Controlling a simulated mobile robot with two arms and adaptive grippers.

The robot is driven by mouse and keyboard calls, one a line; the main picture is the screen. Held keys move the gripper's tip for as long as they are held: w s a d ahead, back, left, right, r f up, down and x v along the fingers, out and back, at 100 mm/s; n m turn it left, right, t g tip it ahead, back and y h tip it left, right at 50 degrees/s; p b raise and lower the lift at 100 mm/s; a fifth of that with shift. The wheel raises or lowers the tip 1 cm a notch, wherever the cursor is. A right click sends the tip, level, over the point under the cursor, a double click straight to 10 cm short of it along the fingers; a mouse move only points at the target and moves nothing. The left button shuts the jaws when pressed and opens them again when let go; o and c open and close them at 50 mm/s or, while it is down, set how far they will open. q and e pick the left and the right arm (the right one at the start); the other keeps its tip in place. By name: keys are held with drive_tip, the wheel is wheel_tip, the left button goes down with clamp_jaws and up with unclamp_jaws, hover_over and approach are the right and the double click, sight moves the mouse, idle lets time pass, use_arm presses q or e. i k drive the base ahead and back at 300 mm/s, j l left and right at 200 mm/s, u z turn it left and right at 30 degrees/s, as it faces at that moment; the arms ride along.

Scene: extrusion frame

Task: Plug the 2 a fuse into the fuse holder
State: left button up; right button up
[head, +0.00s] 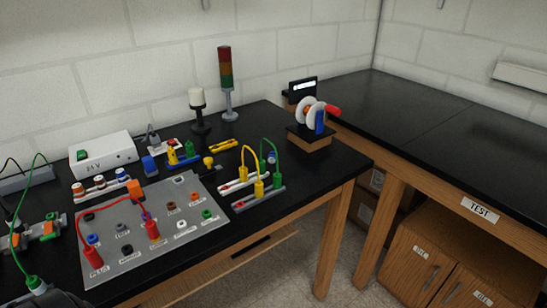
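I cannot pick out the 2 A fuse or the fuse holder for certain; no rating is readable. A white strip (92,194) at the left holds small capped parts: a red-brown one (78,188), another (99,181) and an orange-and-blue one (120,174). A grey panel (150,204) has several coloured sockets and an orange block (135,188) at its back edge. A red cable (110,202) joins two red plugs on it. Neither gripper is identifiable. A dark shape cut off at the bottom left may be part of me.
Behind are a white 24 V box (102,153), a signal tower (226,85) and a white-topped lamp (199,110). A spool stand (311,130) is at the bench's right. The right bench (430,125) is clear.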

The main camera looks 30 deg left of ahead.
sight(121, 175)
drive_tip(key=u, duration=2.05)
